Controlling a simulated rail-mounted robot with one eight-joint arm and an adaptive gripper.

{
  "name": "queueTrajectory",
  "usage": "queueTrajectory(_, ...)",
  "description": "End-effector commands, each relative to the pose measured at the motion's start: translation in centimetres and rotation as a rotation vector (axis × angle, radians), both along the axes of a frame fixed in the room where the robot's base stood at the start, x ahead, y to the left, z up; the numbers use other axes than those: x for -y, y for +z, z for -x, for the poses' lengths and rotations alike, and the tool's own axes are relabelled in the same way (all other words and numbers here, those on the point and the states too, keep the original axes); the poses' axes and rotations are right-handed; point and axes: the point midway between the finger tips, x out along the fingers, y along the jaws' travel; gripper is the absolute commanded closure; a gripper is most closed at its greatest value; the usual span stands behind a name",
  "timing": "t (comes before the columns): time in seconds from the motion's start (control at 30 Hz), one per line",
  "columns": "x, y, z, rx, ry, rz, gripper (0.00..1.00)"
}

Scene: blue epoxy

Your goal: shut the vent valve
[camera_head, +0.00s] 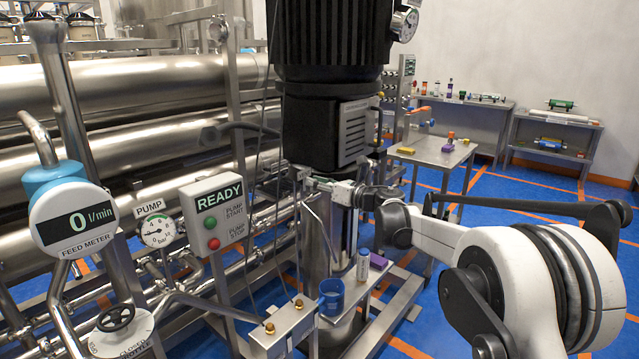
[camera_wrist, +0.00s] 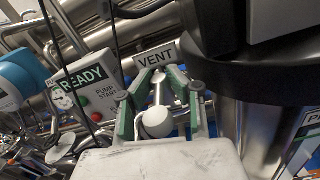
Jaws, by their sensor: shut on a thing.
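The vent valve shows in the wrist view below a grey VENT label (camera_wrist: 161,52). Its thin lever (camera_wrist: 158,92) ends in a pale round knob (camera_wrist: 156,123). My gripper (camera_wrist: 161,78) has its two green-edged fingers on either side of the lever, closed in on it near its far end. In the head view my gripper (camera_head: 318,184) reaches from the right to the front of the steel pump column, under the black motor. The valve is too small and covered there to make out. The exact finger contact is hard to see.
The black motor (camera_head: 335,60) stands close above my gripper. A READY panel (camera_head: 220,212) with green and red buttons, a pump gauge (camera_head: 157,230) and a feed meter reading 0 (camera_head: 75,218) are to the left. A blue cup (camera_head: 332,296) and white bottle (camera_head: 363,264) stand below.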

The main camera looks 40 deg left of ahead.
Motion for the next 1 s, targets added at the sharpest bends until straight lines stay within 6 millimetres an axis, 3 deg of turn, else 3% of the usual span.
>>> queueTrajectory(0.07, 0.0, -0.1, 0.2, -0.001, 0.003, 0.000, 1.00)
queueTrajectory(0.1, 0.0, -0.1, 0.2, -0.001, 0.003, 0.000, 0.83)
queueTrajectory(0.2, 0.0, -0.1, 0.2, 0.000, 0.003, 0.000, 0.71)
queueTrajectory(0.57, 0.6, 0.0, 0.0, 0.000, 0.000, 0.000, 0.71)
queueTrajectory(0.67, 1.8, 0.0, 0.0, 0.000, -0.001, 0.000, 0.71)
queueTrajectory(1.0, 8.4, 0.0, 0.1, 0.000, -0.001, 0.000, 0.71)
